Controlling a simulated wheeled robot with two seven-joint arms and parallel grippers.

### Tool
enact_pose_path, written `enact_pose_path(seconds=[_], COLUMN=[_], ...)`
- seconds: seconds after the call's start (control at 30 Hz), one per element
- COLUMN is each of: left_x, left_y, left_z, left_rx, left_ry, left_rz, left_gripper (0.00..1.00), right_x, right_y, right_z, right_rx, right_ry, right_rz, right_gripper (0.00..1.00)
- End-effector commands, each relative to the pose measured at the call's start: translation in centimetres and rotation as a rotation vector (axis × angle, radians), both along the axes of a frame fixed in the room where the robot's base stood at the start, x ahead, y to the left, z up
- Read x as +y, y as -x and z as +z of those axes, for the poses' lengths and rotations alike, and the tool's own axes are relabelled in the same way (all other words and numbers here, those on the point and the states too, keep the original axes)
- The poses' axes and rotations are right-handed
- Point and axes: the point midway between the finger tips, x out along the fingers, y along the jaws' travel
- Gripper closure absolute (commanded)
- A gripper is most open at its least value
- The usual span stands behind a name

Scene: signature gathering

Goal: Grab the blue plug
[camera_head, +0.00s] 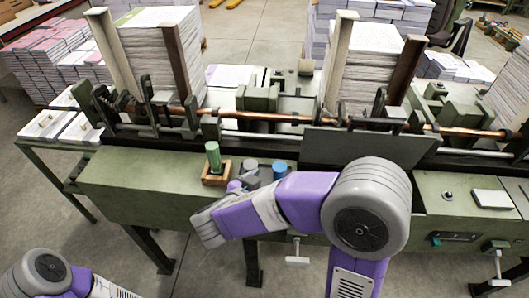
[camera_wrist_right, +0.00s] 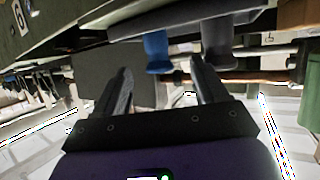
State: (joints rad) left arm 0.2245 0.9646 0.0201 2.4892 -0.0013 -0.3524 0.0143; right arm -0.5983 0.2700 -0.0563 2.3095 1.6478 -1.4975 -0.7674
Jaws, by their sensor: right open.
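The blue plug (camera_head: 280,169) stands upright on the green machine's front ledge, to the right of a grey plug (camera_head: 251,167). Its lower part is hidden behind my right arm in the head view. My right gripper (camera_head: 242,182) is low in front of the ledge, close to the plugs. In the right wrist view, the open, empty fingers (camera_wrist_right: 163,78) point towards the blue plug (camera_wrist_right: 157,50), which shows between and beyond their tips. The grey plug (camera_wrist_right: 218,45) is near the right finger there. Of my left arm only a part shows at the lower left; its gripper is out of view.
A green plug (camera_head: 213,155) stands in a wooden holder (camera_head: 216,178) left of the grey plug. The long green machine (camera_head: 140,190) has rods and paper stacks (camera_head: 158,55) behind the ledge. Open floor lies in front of it.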

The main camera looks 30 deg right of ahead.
Motion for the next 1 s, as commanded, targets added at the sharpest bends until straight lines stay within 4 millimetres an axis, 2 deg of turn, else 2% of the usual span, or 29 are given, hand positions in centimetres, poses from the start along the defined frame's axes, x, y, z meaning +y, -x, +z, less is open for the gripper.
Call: enact_pose_path(seconds=[0.17,0.43,0.7,0.93,0.97,1.0], left_x=[0.0,0.0,0.0,0.0,0.0,0.0], left_y=[0.1,0.1,0.1,0.1,0.1,0.1], left_z=[-0.6,-1.8,-3.8,-3.6,-3.6,-3.6], left_rx=[0.002,0.002,0.002,0.002,0.002,0.002], left_ry=[0.0,0.0,0.0,0.0,0.0,0.0], left_rz=[-0.001,0.0,0.0,-0.001,-0.001,-0.001], left_gripper=[0.57,0.57,0.57,0.57,0.57,0.57], right_x=[-0.8,-2.8,-5.8,-6.0,-6.0,-6.0], right_y=[0.2,-1.0,-2.8,-3.1,-3.0,-3.0], right_z=[-0.1,-1.1,-2.6,-2.5,-2.5,-2.5], right_rx=[0.006,0.006,0.006,0.006,0.006,0.006], right_ry=[-0.002,-0.002,-0.002,-0.002,-0.001,-0.001], right_rz=[-0.023,-0.022,-0.022,-0.018,-0.019,-0.019], right_gripper=[0.28,0.28,0.28,0.28,0.29,0.35])
